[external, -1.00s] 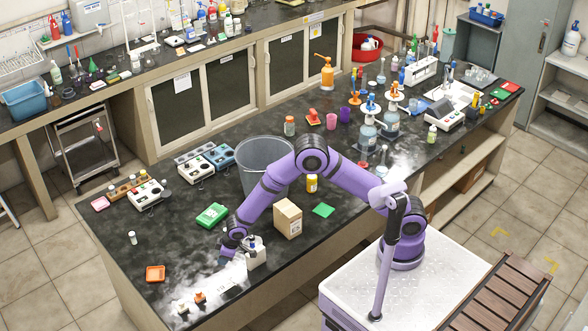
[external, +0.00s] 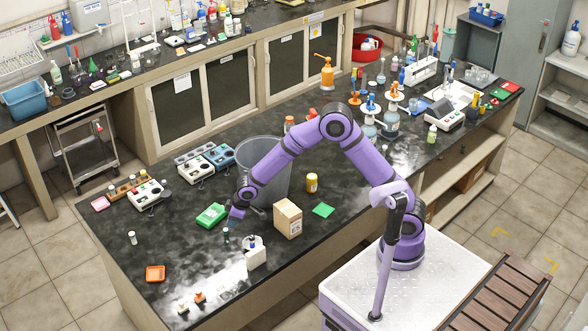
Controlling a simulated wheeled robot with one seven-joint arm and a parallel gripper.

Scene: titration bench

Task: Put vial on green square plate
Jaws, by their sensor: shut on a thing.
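My gripper (external: 231,222) is at the end of the purple arm, low over the left part of the dark bench. It is shut on a small, dark bluish vial (external: 226,236), which hangs upright below the fingers. The fingers themselves are too small to see clearly.
A white bottle-like object (external: 256,257) stands just right of the vial. An orange dish (external: 155,273) lies front left.

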